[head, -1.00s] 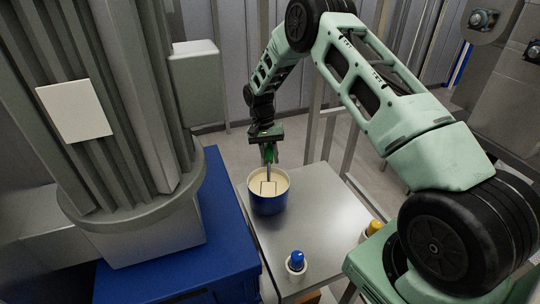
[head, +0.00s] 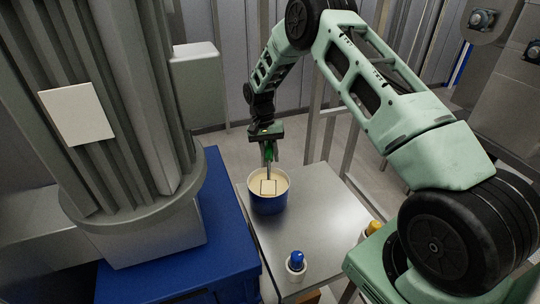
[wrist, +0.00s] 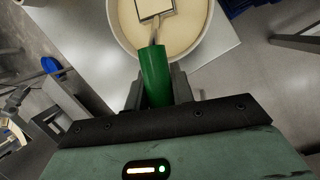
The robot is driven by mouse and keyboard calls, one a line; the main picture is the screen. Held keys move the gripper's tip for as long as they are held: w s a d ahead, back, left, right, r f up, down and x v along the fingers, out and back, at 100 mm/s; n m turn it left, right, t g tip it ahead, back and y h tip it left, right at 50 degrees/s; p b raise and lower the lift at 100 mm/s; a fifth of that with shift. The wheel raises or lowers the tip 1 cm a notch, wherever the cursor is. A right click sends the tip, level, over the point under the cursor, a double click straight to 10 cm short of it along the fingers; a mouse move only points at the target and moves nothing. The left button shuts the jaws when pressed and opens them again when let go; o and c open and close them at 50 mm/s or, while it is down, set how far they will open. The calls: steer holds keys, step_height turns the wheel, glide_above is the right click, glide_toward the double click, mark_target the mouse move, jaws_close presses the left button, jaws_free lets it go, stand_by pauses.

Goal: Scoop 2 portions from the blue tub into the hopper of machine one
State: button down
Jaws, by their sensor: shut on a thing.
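The blue tub (head: 267,202) stands on the steel table, filled with a pale cream mass (head: 281,181). My gripper (head: 269,150) is above the tub and shut on the green handle of a scoop. The green handle (wrist: 155,75) shows between the fingers in the wrist view. The scoop's square head (head: 268,187) is down at the cream mass inside the tub; it also shows in the wrist view (wrist: 155,8), cut by the top edge. I cannot tell how deep it sits or how much it holds. No hopper is clearly identifiable.
The steel table (head: 315,220) is bare to the right of the tub. A small white cup with a blue top (head: 297,263) stands near its front. A large grey machine column (head: 110,100) on a blue base (head: 225,250) stands at the left.

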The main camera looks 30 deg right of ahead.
steer(key=shift+r+p, duration=2.2)
steer(key=shift+r, duration=2.1)
